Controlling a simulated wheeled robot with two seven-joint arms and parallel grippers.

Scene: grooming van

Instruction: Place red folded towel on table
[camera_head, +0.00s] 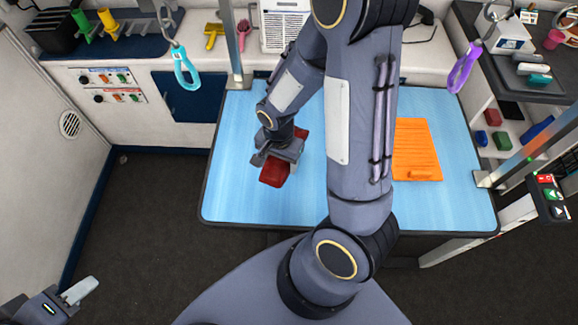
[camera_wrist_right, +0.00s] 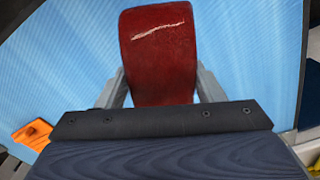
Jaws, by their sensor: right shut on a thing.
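The red folded towel (camera_head: 272,175) is at the left part of the blue grooming table (camera_head: 232,200). My right gripper (camera_head: 281,156) is shut on it, with a finger on each side. In the right wrist view the towel (camera_wrist_right: 158,55) stands out between the fingers of the gripper (camera_wrist_right: 160,90), with a pale streak near its far end. The towel is over the table top; I cannot tell whether it touches. My left gripper (camera_head: 76,292) is at the lower left corner, away from the table. Only part of it shows, so its opening is unclear.
An orange slatted thing (camera_head: 416,150) lies on the right half of the table. A metal post (camera_head: 236,50) rises at the table's back left, and teal (camera_head: 182,68) and purple (camera_head: 464,68) loops hang above. The table's front left is clear.

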